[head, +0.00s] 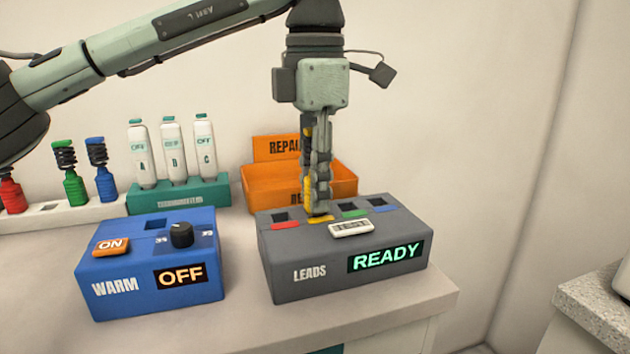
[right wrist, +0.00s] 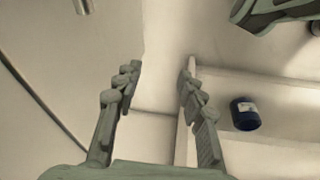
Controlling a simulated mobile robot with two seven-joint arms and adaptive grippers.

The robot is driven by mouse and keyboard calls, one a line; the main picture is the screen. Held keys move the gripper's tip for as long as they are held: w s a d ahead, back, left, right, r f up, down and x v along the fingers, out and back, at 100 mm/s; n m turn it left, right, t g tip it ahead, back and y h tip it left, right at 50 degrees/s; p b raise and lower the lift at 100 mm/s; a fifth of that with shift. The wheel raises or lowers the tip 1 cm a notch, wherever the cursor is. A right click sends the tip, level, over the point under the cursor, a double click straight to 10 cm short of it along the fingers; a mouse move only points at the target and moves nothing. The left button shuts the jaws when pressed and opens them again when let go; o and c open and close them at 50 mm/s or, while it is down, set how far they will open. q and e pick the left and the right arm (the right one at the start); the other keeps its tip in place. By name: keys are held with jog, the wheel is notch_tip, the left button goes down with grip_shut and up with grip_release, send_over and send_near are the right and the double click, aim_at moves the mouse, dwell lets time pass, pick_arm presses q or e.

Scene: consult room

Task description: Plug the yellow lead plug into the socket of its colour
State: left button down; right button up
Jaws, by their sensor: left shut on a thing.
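The grey LEADS box (head: 290,285) stands on the counter with a green READY display. Its top has a row of square sockets with red, yellow, green and blue marks. My left gripper (head: 318,205) points straight down over the yellow mark (head: 320,219) and is shut on the yellow lead plug (head: 307,187). Only slivers of yellow show beside the fingers. The fingers hide the yellow socket, so I cannot tell whether the plug is inside it. My right gripper (right wrist: 162,66) is open and empty in the right wrist view, away from the box.
A white rack (head: 90,212) holds red, green and blue lead plugs, with one empty slot. A teal stand (head: 180,198) holds white bottles. An orange REPAIR bin (head: 275,190) stands behind the box. A blue WARM unit (head: 130,270) showing OFF stands left.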

pick_arm(q)
jog(key=c, duration=1.2)
grip_release()
notch_tip(320, 180, up, 12)
